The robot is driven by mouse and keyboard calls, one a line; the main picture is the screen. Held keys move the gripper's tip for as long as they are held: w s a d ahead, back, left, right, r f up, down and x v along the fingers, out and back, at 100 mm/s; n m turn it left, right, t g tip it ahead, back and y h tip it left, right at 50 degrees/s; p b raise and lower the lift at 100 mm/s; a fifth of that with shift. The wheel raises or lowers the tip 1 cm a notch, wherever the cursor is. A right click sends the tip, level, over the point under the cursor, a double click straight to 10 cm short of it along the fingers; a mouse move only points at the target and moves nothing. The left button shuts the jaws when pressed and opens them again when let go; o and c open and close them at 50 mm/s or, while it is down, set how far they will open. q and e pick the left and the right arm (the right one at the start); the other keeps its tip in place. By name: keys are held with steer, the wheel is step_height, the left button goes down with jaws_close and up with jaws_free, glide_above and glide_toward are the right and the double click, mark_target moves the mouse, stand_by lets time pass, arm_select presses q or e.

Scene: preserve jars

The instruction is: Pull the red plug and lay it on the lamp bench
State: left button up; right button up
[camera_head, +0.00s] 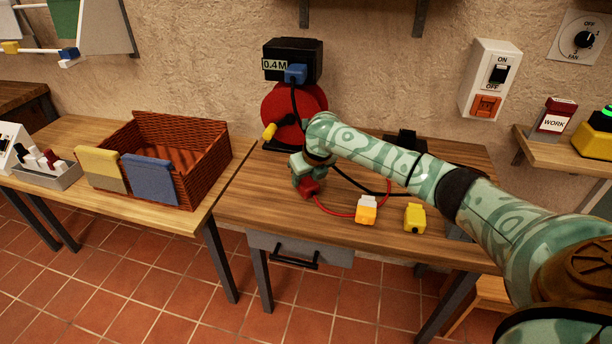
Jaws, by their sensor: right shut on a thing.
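The red plug (309,188) is at the tip of my right gripper (305,176), low over the left part of the middle wooden bench (260,204). The gripper is shut on the plug, and its fingers and wrist hide part of it. A red cable (335,212) curves from the plug to the right across the bench. Whether the plug touches the bench top is hard to tell. My left gripper is out of view. No label shows which bench is the lamp bench.
A red cable reel (290,112) with a yellow plug (269,131) stands behind the gripper, under a black box (298,55). An orange-and-white block (366,210) and a yellow block (414,218) stand to the right. A wicker basket (205,160) is on the left bench.

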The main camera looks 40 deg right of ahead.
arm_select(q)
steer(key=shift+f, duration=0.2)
arm_select(e)
steer(key=shift+f, duration=0.55)
steer(key=o, duration=1.1)
steer(key=shift+o, duration=0.2)
arm_select(q)
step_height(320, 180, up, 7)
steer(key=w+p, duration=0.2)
steer(key=p, duration=0.5)
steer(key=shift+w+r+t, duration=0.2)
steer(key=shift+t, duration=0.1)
arm_select(e)
steer(key=v, duration=1.6)
steer(key=shift+r, duration=0.1)
